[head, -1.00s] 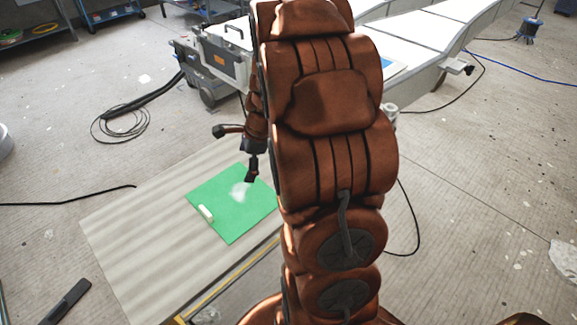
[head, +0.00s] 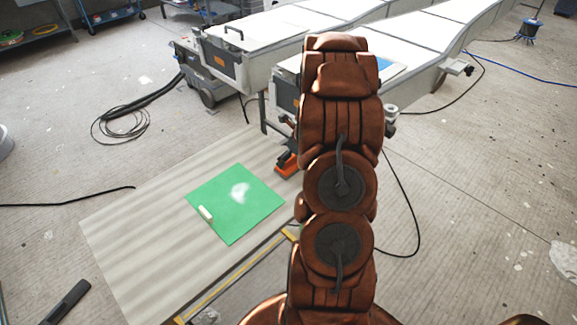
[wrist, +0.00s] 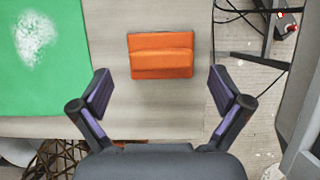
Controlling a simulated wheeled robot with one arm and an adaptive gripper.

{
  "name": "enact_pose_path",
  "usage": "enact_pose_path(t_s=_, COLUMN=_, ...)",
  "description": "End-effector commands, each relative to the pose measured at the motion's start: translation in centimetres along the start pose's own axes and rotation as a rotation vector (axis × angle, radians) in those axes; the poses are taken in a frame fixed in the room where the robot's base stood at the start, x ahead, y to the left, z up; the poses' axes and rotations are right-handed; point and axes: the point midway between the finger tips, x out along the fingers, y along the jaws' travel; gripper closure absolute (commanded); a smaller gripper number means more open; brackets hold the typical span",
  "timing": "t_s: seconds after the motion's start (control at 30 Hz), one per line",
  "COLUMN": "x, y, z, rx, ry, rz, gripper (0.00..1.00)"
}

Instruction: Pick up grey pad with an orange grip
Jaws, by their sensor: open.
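The pad with an orange grip (wrist: 160,55) lies on the pale board, seen from above in the wrist view. Its orange top with a raised bar shows; the grey pad beneath is mostly hidden. In the head view it is a small orange patch (head: 288,170) by the board's right corner, partly covered by my arm. My gripper (wrist: 160,88) is open and empty. Its two purple-lined fingers stand left and right of the pad's sides, short of it in the picture and apart from it. In the head view the gripper is mostly hidden behind my arm.
A green sheet (head: 232,215) with white powder and a small white block (head: 206,213) lies on the board (head: 130,225), left of the pad. A table leg (wrist: 268,30) and cable stand close right of the pad. White-topped moulds (head: 270,35) stand behind.

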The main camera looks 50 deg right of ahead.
Motion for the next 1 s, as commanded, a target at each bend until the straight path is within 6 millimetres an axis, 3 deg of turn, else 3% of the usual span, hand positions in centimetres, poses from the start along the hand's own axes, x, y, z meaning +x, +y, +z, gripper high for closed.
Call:
enact_pose_path(t_s=0.27, x=1.1, y=0.0, z=0.3, rx=-0.001, ry=-0.001, rz=0.002, gripper=0.0)
enact_pose_path(t_s=0.67, x=5.0, y=-0.2, z=0.8, rx=-0.001, ry=-0.002, rz=0.0, gripper=0.0)
enact_pose_path(t_s=0.93, x=5.2, y=-0.2, z=0.7, rx=-0.002, ry=-0.002, rz=-0.001, gripper=0.0)
enact_pose_path(t_s=1.0, x=5.2, y=-0.2, z=0.7, rx=-0.002, ry=-0.001, rz=0.0, gripper=0.06)
